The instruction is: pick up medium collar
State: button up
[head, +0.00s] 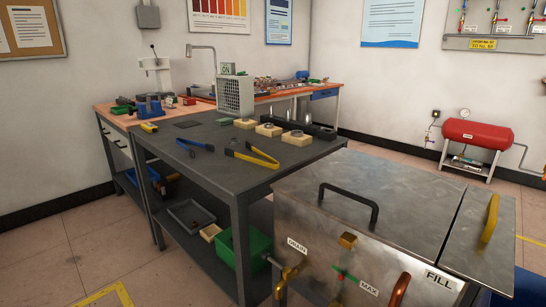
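Three small collars sit on pale yellow blocks in a row near the back edge of the dark grey workbench (218,160) in the head view. Going by its place in the row, the middle one (268,126) may be the medium collar, but they are too small to compare surely by size. The left collar (244,120) and the right collar (296,133) stand on either side of it. My gripper is not in view.
Blue-handled tongs (195,146) and yellow tongs (252,155) lie on the bench in front of the blocks. A grey grilled unit (235,96) stands behind. A steel tank (365,190) with a black handle fills the right foreground. Open floor shows at left.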

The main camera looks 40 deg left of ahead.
aim_at(234, 141)
jog(key=u, duration=1.85)
jog(key=i+j, duration=0.4)
jog(key=i+j+z, duration=0.1)
jog(key=i+j, duration=0.25)
jog(key=j, duration=0.25)
jog(key=i+j, duration=0.4)
jog(key=j, duration=0.15)
jog(key=z, duration=0.05)
